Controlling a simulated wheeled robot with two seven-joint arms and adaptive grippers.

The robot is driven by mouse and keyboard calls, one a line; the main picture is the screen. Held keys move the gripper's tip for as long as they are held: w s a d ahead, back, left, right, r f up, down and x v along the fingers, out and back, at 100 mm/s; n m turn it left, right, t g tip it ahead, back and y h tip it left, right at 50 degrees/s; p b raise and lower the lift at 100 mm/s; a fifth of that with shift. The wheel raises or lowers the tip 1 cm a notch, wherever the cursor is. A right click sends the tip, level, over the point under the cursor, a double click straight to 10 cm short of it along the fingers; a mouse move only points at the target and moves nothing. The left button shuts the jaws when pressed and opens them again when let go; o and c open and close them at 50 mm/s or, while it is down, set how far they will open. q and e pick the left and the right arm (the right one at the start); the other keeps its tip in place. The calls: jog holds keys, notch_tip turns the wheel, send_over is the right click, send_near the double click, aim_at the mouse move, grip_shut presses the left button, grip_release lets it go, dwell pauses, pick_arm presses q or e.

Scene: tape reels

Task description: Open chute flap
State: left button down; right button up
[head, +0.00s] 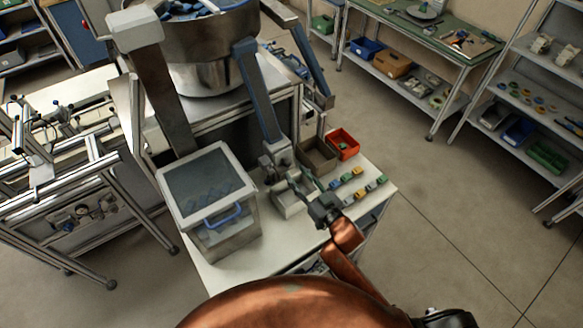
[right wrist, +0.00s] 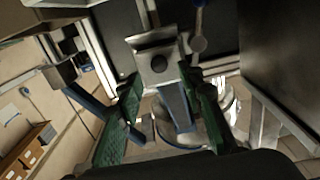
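The blue-lined chute (head: 258,105) slopes down from the metal bowl to a small grey metal end piece (head: 276,160) above the white table. In the right wrist view, a grey metal plate with a dark round spot (right wrist: 154,62), which looks like the chute flap, is straight ahead. Whether it is shut I cannot tell. My right gripper (head: 299,184) is just in front of and below the chute end. Its green-padded fingers (right wrist: 160,112) are spread apart, with nothing seen gripped between them. My left gripper is not in view.
A clear-lidded bin with a blue handle (head: 222,216) stands left of the gripper. A brown box (head: 318,156) and a red bin (head: 343,143) stand behind it. Several small coloured blocks (head: 358,188) lie to the right. The front table area is bare.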

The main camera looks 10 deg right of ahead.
aim_at(289, 165)
jog(key=shift+x, duration=2)
jog(key=shift+c, duration=0.4)
grip_shut()
